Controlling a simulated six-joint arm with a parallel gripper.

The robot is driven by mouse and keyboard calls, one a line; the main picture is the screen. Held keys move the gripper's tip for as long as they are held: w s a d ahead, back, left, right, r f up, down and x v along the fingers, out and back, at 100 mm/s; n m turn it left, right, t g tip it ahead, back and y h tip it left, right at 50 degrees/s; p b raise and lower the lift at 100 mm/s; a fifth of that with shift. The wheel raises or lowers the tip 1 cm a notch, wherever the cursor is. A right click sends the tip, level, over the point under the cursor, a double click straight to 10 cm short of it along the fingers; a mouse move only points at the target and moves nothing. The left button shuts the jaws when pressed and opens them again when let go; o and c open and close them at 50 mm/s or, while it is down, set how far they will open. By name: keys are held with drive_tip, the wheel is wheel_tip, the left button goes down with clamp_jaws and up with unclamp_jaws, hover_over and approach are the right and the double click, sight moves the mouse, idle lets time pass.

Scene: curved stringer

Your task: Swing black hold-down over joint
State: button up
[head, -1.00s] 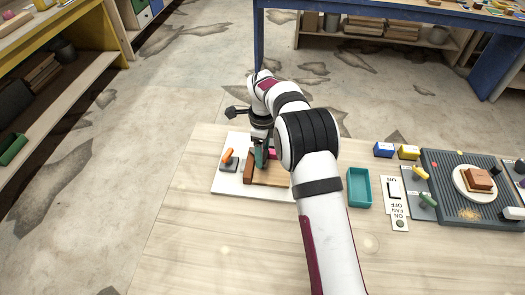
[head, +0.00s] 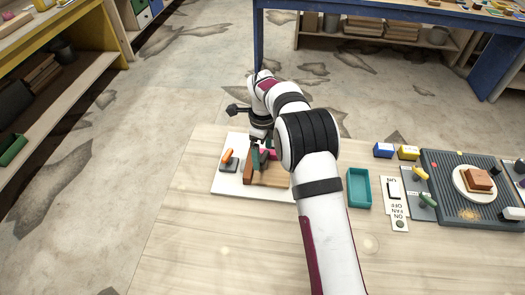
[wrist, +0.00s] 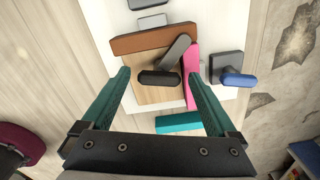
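The black hold-down is a grey arm (wrist: 177,50) with a rounded black bar (wrist: 158,77) at its near end. The bar lies over the light wooden piece (wrist: 150,94). A brown strip (wrist: 155,40) runs along the far side, and a pink strip (wrist: 191,66) stands at the right of the wood. My gripper (wrist: 158,74) is open, with one teal finger on each side of the black bar and gaps to it. In the head view my gripper (head: 262,157) is low over the white board (head: 228,184); my arm hides part of the work.
A dark block with a blue handle (wrist: 231,78) stands right of the pink strip; a teal bar (wrist: 178,122) lies nearer. In the head view an orange handle (head: 227,154) is at the board's left. A teal tray (head: 359,187) and switch plate (head: 394,190) lie right.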

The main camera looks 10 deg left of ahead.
sight(263, 155)
wheel_tip(263, 155, up, 16)
drive_tip(key=shift+f, duration=0.1)
idle(0.4)
drive_tip(key=s+d+r+n+y, duration=0.1)
drive_tip(key=s+d+r+n, duration=0.3)
drive_tip(key=s, duration=0.5)
drive_tip(key=s+d+r+n, duration=0.3)
drive_tip(key=s+d+n, duration=0.1)
drive_tip(key=s+d, duration=0.35)
drive_tip(key=s+d+f+n, duration=0.1)
drive_tip(key=s+f+n, duration=0.1)
drive_tip(key=s, duration=0.4)
drive_tip(key=s+f+n, duration=0.3)
drive_tip(key=s, duration=0.4)
drive_tip(key=s+d+f+n, duration=0.1)
drive_tip(key=s+f+n, duration=0.1)
drive_tip(key=s, duration=0.5)
drive_tip(key=shift+d+f+n+y, duration=0.3)
drive_tip(key=shift+f+y, duration=0.1)
drive_tip(key=shift+f, duration=0.15)
